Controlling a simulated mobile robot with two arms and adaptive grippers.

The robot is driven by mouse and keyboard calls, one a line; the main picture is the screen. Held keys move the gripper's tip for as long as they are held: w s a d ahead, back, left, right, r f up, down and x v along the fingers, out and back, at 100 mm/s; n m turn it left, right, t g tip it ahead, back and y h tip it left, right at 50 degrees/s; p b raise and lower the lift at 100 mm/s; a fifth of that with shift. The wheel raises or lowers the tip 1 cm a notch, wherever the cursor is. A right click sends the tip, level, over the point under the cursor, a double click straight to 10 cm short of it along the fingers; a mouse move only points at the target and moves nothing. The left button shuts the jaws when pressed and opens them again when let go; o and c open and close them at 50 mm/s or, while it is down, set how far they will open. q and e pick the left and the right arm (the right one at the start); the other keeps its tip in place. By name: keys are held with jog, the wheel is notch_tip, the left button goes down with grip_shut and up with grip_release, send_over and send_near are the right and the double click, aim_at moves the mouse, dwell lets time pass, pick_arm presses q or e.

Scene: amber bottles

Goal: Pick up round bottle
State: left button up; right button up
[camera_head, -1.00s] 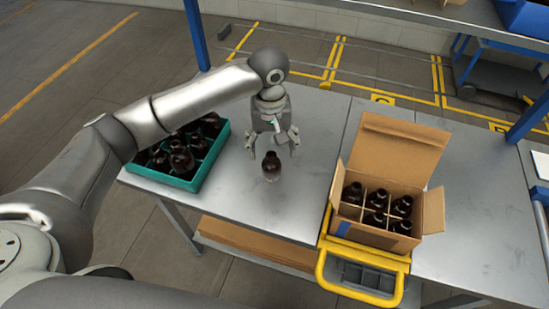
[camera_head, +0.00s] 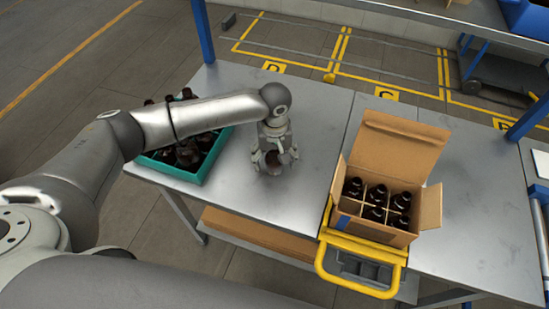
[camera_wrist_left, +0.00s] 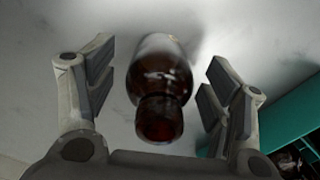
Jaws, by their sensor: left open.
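The round bottle (camera_head: 273,163), amber with a dark cap, stands on the metal table, partly hidden by my left gripper (camera_head: 275,158). My left gripper is open and lowered over it, with one finger on each side. In the left wrist view the bottle (camera_wrist_left: 160,85) sits between the open fingers of the gripper (camera_wrist_left: 165,92), with visible gaps on both sides. My right gripper is not in view.
A teal crate (camera_head: 183,174) with several dark bottles stands to the left, partly behind my arm. An open cardboard box (camera_head: 372,222) with several bottles stands to the right, by a yellow-handled cart (camera_head: 357,283).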

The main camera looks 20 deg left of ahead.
pick_arm(q)
jog(key=shift+f, duration=0.15)
jog(key=shift+c, duration=0.2)
jog(key=c, duration=1.1)
jog(key=shift+c, duration=0.2)
jog(key=shift+r+b, duration=0.3)
jog(key=shift+r, duration=0.2)
notch_tip(320, 180, up, 2)
jog(key=shift+r+b, duration=0.1)
jog(key=shift+b, duration=0.4)
jog(key=s+d+r+b, duration=0.1)
jog(key=s+d+r, duration=0.1)
jog(key=s+r, duration=0.8)
jog(key=s, duration=0.3)
jog(key=shift+s, duration=0.4)
